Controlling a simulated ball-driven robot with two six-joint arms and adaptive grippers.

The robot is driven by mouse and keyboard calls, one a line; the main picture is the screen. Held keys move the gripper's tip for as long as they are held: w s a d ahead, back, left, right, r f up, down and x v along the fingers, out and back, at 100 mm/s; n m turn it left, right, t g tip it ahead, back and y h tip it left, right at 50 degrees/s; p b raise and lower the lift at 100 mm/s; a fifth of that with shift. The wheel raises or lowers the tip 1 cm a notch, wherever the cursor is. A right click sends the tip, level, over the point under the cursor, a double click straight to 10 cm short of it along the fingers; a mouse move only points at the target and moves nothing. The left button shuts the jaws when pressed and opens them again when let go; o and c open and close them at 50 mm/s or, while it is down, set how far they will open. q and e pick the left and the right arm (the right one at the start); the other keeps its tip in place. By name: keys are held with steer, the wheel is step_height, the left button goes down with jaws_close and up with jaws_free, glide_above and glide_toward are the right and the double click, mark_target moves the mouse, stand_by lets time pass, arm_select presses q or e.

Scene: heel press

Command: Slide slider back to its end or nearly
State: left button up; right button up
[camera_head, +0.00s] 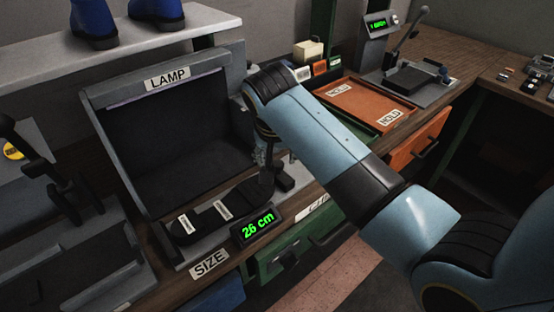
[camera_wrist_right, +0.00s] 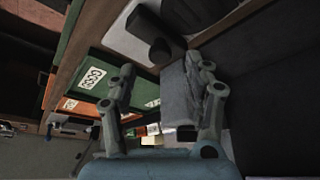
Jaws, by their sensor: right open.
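The size gauge (camera_head: 180,248) lies along the bench front below the lamp box, with a dark sole-shaped plate on it. Its display (camera_head: 253,226) reads 26 cm. A black upright piece with a block, seemingly the slider (camera_head: 283,179), stands at the gauge's right end, partly hidden by my right arm. A black block, probably the same slider (camera_wrist_right: 150,28), shows at the top of the right wrist view, beyond the fingertips. In the head view this gripper is mostly hidden behind my arm.
The lamp box (camera_head: 165,75) stands right behind the gauge. A black lever device (camera_head: 60,185) stands at left. Drawers (camera_head: 285,255) lie below the bench edge.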

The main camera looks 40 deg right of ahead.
mark_target(278, 164)
steer(key=x, duration=0.4)
jaws_close()
stand_by(0.4)
